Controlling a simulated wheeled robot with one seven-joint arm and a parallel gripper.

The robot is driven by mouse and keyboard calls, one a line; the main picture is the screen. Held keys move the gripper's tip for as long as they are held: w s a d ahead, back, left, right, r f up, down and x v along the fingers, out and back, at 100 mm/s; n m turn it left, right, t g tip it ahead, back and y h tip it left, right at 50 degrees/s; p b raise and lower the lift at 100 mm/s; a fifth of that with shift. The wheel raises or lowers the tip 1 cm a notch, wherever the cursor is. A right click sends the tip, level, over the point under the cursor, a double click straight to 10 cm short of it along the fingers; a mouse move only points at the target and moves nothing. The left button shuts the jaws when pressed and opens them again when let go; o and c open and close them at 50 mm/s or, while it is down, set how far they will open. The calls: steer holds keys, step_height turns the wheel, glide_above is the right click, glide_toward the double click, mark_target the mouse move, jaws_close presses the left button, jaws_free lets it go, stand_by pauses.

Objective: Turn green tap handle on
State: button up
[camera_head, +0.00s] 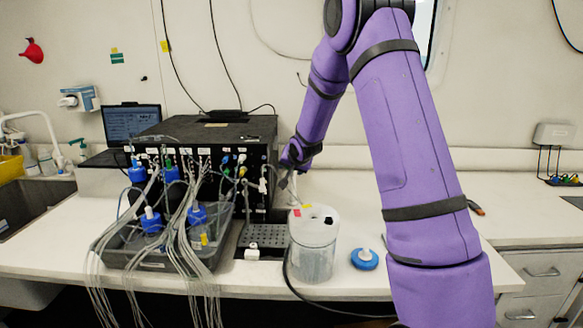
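A small green tap handle (78,142) shows at the left, behind the sink and beside a curved white faucet (38,114). It is too small for me to tell its turned position. My purple arm reaches down from the top right to the back of the bench. My gripper (284,185) is beside the right side of the black instrument box, above and behind a clear lidded jar. It is far to the right of the green handle. Its fingers are small and dark, and I cannot tell whether they are open or shut.
The black box (264,152) with a laptop (132,125) and a grey tray of blue-capped bottles (190,262) stand between my gripper and the sink (40,197). Tubes hang over the bench front. The jar (314,258) and a blue cap (364,259) stand at the middle front.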

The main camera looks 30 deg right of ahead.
stand_by(0.5)
steer(key=o, duration=0.9)
steer(key=v, duration=1)
steer(key=shift+s+a+r, duration=0.15)
steer(key=shift+s+r, duration=0.05)
steer(key=shift+r, duration=0.1)
